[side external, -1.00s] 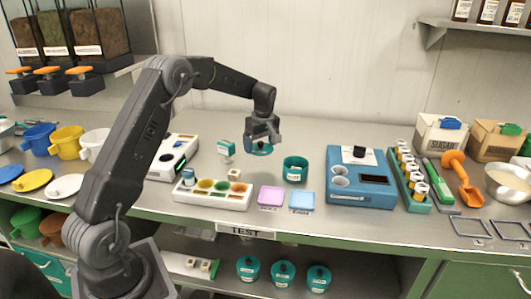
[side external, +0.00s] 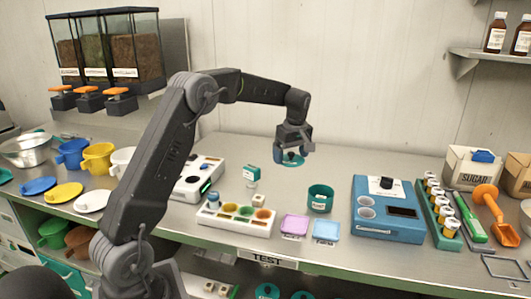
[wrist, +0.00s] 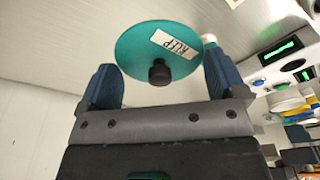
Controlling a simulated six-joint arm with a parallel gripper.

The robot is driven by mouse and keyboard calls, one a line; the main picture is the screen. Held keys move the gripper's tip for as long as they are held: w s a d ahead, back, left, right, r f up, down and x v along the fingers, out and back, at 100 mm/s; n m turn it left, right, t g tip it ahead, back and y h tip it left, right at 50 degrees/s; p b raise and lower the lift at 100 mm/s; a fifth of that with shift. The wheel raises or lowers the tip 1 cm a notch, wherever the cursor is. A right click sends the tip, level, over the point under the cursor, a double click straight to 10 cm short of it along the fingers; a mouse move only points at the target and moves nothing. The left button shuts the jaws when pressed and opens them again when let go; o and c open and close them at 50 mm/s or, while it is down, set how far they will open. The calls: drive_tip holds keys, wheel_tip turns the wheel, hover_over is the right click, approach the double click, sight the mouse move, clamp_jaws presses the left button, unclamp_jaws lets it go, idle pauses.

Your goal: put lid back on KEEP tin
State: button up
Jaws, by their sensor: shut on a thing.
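The lid (wrist: 140,50) is a teal disc with a white label reading KEEP and a black knob. In the wrist view it sits between the two blue fingers of my gripper (wrist: 162,84), which is shut on it with a finger at each side. In the side view my gripper (side external: 292,152) holds the lid (side external: 291,161) in the air above the counter. The teal tin (side external: 320,200) stands upright on the counter, below and right of the lid, with its top open. The tin's white label is too small to read.
A pink tile (side external: 295,226) and a light blue tile (side external: 326,230) lie in front of the tin. A white tray with coloured wells (side external: 235,217) is to the left. A blue device (side external: 388,208) is to the right. A small teal-topped stand (side external: 251,174) is left of the lid.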

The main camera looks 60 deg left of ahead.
drive_tip(key=w+d, duration=0.5)
drive_tip(key=d, duration=0.5)
drive_tip(key=shift+a+f, duration=0.2)
drive_tip(key=shift+f, duration=2.85)
drive_tip(key=shift+f, duration=0.4)
drive_tip(key=o, duration=0.6)
